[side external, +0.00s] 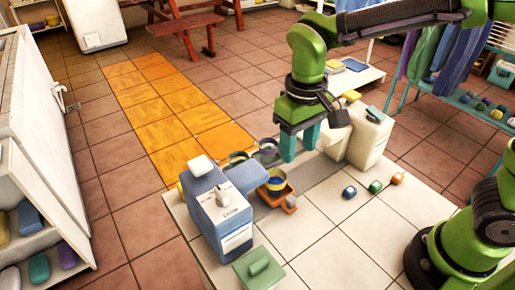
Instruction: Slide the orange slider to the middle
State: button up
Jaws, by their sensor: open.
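No part is clearly recognisable as the orange slider at this size. A small orange knob-like piece (398,178) lies farther right on the counter. My gripper (300,154) points down above the counter's back part, up and behind the orange-brown block. Its two teal fingers are apart with nothing visible between them. I cannot tell its exact height.
A blue-grey and white box (226,215) stands left of the bowl, and a green block (258,268) in front. Blue (349,192) and green (375,187) small pieces lie right. Cream containers (368,138) stand behind. The counter's front right is clear.

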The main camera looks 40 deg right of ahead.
aim_at(292, 199)
notch_tip(292, 199, down, 16)
jog(key=shift+r, duration=0.25)
grip_shut()
dwell(0.3)
